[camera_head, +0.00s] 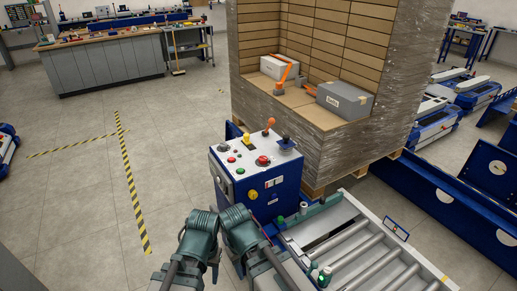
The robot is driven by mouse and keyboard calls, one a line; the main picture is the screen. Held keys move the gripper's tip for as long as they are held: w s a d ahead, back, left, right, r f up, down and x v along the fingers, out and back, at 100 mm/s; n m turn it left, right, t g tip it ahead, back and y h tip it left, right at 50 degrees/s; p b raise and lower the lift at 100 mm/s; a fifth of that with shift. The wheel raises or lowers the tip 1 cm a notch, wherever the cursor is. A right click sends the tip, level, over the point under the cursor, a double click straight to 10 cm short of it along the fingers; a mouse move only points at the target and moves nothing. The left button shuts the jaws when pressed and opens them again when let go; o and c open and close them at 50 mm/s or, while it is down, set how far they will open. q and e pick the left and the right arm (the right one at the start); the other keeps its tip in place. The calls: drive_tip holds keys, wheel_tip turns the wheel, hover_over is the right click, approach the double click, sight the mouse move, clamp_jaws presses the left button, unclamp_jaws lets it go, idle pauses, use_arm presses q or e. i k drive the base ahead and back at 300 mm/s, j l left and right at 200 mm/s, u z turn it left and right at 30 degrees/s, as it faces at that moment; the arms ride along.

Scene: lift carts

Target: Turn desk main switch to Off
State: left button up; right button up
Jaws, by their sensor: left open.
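The blue control desk (228,188) stands in the middle, with a light sloped top panel. The top carries an orange-tipped lever (269,126), a dark joystick (285,141), a yellow control (246,139), a red button (262,160) and small coloured buttons. A yellow round piece (252,194) is on the desk's front face; I cannot tell whether it is the main switch, nor its setting. My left gripper (201,222) is open, low in front of the desk and apart from it. My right gripper (238,217) is close beside it, near the desk's lower front; its jaws are unclear.
A roller conveyor (365,262) runs at the lower right beside the desk. A wrapped pallet load (290,148) holding boxes (345,101) stands behind the desk. Yellow-black floor tape (131,185) lies at the left. The floor there is clear up to the workbench (105,62).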

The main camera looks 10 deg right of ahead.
sight(263, 159)
drive_tip(key=i+l, duration=0.15)
drive_tip(key=i, duration=0.2)
drive_tip(key=i+l+z, duration=0.1)
drive_tip(key=i, duration=0.25)
drive_tip(key=i+l, duration=0.4)
drive_tip(key=l, duration=0.2)
